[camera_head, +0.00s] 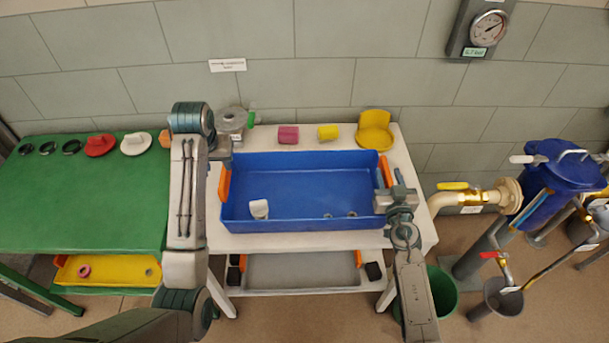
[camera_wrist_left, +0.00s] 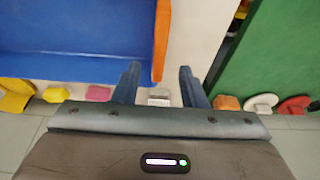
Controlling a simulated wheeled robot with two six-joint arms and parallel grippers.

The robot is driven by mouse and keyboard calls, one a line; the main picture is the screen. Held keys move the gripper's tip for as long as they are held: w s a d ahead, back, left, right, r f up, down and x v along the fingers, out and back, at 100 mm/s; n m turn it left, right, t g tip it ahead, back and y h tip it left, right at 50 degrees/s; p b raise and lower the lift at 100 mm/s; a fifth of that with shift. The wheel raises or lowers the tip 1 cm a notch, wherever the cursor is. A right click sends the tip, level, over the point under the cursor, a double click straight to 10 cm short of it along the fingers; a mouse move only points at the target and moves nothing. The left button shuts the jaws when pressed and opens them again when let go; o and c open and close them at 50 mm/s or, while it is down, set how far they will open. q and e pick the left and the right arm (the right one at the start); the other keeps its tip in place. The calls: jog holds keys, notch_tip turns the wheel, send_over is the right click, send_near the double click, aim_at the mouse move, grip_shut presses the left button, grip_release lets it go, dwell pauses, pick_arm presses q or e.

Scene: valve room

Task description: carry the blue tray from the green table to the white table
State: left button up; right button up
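The blue tray (camera_head: 290,172) stands on the white table (camera_head: 300,242), level, with a small white piece and a few small round things in it. It also shows in the left wrist view (camera_wrist_left: 75,25). My left gripper (camera_head: 226,152) is by the tray's left orange handle (camera_head: 224,182). In the left wrist view its fingers (camera_wrist_left: 160,85) are apart, with the end of the orange handle (camera_wrist_left: 161,40) between them in the picture. My right gripper (camera_head: 391,180) is at the right orange handle (camera_head: 385,168); its finger gap is unclear. The green table (camera_head: 70,200) is at the left.
Pink (camera_head: 288,135) and yellow (camera_head: 328,132) blocks, a yellow holder (camera_head: 374,130) and a grey valve part (camera_head: 231,120) line the white table's back. Red and white knobs stand on the green table. Pipes and a blue vessel (camera_head: 555,180) are at right; a green bin (camera_head: 443,290) stands below.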

pick_arm(q)
jog(key=shift+v, duration=1.25)
pick_arm(e)
jog(key=s, duration=1.2)
jog(key=shift+d, duration=0.35)
